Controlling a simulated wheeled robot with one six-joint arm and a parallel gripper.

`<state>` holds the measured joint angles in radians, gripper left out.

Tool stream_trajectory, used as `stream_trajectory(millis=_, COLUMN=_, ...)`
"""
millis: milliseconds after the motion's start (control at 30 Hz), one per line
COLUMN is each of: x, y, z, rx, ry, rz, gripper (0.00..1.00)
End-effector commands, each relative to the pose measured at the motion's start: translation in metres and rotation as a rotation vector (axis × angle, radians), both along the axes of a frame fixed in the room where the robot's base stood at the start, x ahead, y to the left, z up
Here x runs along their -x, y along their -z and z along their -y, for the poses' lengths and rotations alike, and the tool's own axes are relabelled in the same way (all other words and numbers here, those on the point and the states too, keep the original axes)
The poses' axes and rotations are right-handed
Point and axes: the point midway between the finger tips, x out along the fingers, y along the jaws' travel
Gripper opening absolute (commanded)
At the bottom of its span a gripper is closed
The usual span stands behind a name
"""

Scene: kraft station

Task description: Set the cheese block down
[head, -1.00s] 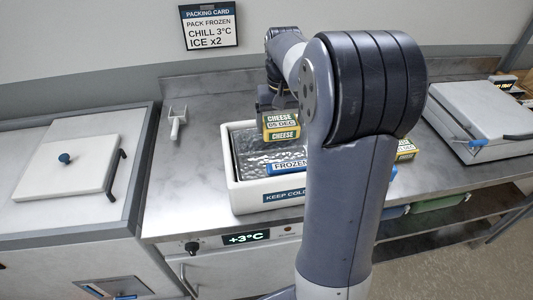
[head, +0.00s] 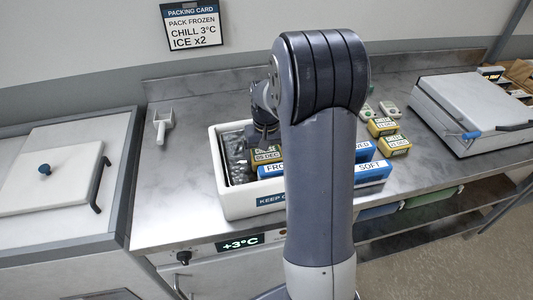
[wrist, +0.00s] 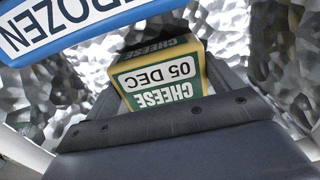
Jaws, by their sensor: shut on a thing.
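The cheese block (head: 267,157) is yellow and green with a white "05 DEC" label. It is in the white, foil-lined "KEEP COLD" box (head: 222,192), beside a blue and white "FROZEN" pack (head: 271,171). My gripper (head: 264,140) is shut on the block from above. In the wrist view the cheese block (wrist: 161,78) sits between the fingers, with crinkled foil (wrist: 280,60) around it and the FROZEN pack (wrist: 75,25) close by at upper left. I cannot tell whether its underside touches the box floor. My arm hides the right part of the box.
Right of my arm are blue packs (head: 372,172), one labelled SOFT, and yellow blocks (head: 394,145) on the steel counter. A scoop (head: 162,126) lies at left. A white lidded unit (head: 462,115) stands at right. The counter between scoop and box is clear.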

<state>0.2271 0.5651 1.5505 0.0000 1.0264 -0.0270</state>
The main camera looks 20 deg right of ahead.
Motion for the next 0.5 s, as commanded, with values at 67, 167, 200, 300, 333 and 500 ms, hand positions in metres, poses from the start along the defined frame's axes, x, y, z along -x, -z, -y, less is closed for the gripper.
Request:
stream_trajectory(millis=67, x=0.0001, y=0.0019, z=0.0000, rx=0.000, ry=0.000, rz=0.000, gripper=0.52)
stream_trajectory(millis=167, x=0.0000, y=0.0018, z=0.0000, rx=0.000, ry=0.000, rz=0.001, gripper=0.52)
stream_trajectory(millis=200, x=-0.0001, y=0.0017, z=0.0000, rx=0.000, ry=0.000, rz=0.001, gripper=0.52)
stream_trajectory(millis=300, x=-0.0001, y=0.0031, z=0.0000, rx=0.000, ry=0.000, rz=0.001, gripper=0.52)
stream_trajectory(millis=333, x=-0.0001, y=0.0042, z=0.0000, rx=0.000, ry=0.000, rz=0.001, gripper=0.52)
stream_trajectory(millis=500, x=0.0001, y=0.0047, z=0.0000, rx=0.000, ry=0.000, rz=0.000, gripper=0.96)
